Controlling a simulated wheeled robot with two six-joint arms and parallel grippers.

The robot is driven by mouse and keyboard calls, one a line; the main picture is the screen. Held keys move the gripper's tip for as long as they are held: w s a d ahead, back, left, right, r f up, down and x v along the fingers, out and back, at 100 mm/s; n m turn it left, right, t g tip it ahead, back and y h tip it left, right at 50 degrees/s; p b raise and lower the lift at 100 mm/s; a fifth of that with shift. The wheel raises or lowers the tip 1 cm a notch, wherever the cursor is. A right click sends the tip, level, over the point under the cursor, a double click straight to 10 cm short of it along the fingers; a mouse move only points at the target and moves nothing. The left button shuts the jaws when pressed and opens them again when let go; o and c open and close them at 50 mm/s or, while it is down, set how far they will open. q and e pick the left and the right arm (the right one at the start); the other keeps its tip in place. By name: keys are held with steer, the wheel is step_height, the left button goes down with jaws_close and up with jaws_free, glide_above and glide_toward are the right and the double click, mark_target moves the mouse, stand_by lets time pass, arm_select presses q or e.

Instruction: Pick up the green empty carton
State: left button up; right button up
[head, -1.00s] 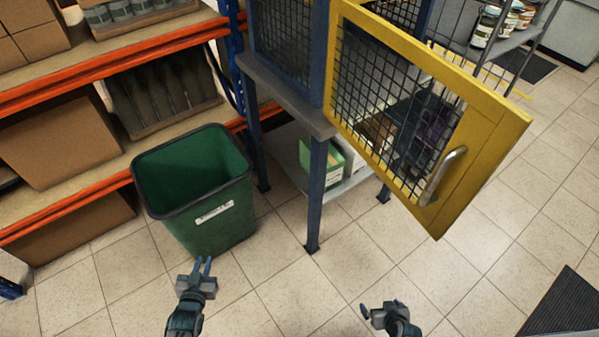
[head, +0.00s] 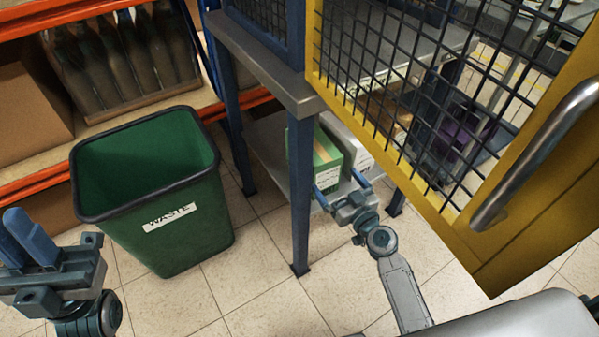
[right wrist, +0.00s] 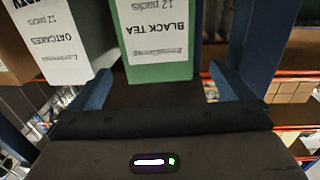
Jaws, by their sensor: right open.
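The green carton (head: 328,156) stands on the low grey shelf under the wire cage, behind the cage's front leg. In the right wrist view the green carton (right wrist: 157,68) has a white label reading BLACK TEA, upside down. Whether it is empty I cannot tell. My right gripper (head: 339,183) is open just in front of the carton. In the right wrist view its fingers (right wrist: 163,88) stand on either side of the carton's near end, with gaps.
A white OATCAKES carton (right wrist: 62,38) stands beside the green one. The blue cage leg (head: 300,195) is close to my right gripper's left. The yellow mesh door (head: 500,225) hangs open at right. A green waste bin (head: 170,225) stands left on the tiled floor.

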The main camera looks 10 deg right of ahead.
steer(key=x, duration=0.5)
steer(key=p+x, duration=0.1)
steer(key=x, duration=0.4)
steer(key=shift+w+r+p, duration=0.2)
steer(key=shift+w+p, duration=0.1)
steer(key=shift+w, duration=0.1)
steer(key=c, duration=1.2)
